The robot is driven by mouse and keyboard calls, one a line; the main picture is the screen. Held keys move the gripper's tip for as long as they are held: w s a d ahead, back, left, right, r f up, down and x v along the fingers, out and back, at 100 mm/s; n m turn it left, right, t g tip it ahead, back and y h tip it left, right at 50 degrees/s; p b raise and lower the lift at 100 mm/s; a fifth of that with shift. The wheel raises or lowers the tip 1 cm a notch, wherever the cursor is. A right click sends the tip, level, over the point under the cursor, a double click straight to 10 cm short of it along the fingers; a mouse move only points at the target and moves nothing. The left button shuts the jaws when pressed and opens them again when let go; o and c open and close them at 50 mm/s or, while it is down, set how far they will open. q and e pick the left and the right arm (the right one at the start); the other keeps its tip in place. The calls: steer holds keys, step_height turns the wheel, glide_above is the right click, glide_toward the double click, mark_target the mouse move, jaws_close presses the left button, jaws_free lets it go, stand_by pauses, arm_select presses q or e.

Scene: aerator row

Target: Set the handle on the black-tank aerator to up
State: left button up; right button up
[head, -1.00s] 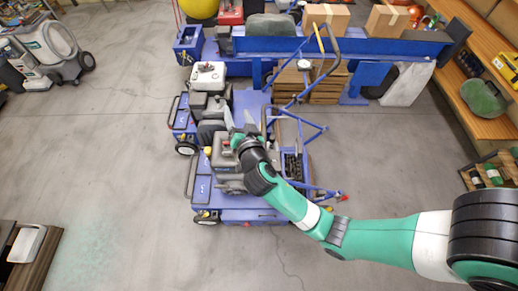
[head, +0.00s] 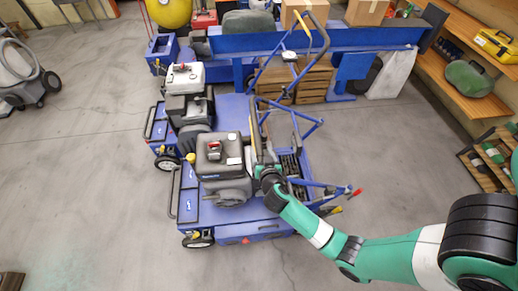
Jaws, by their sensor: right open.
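The black-tank aerator (head: 222,152) stands at the front of a row, a blue machine with a black tank and engine on its left part. Blue handle tubes (head: 318,50) rise to the upper right behind it; I cannot tell for sure which machine they belong to. Lower blue bars with red and yellow tips (head: 345,191) stick out at its right side. My right gripper (head: 258,154) is open, just right of the black tank among the frame parts. Its fingers are small, and contact with a tube cannot be told. My left gripper is not in view.
A second aerator with a white tank (head: 186,76) stands just behind. Behind the row are a long blue frame (head: 350,38) and wooden crates (head: 314,80). Wooden shelves (head: 460,72) line the right wall.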

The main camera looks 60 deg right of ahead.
mark_target(260, 147)
steer(key=b+x, duration=0.1)
steer(key=x, duration=0.4)
jaws_close()
stand_by(1.4)
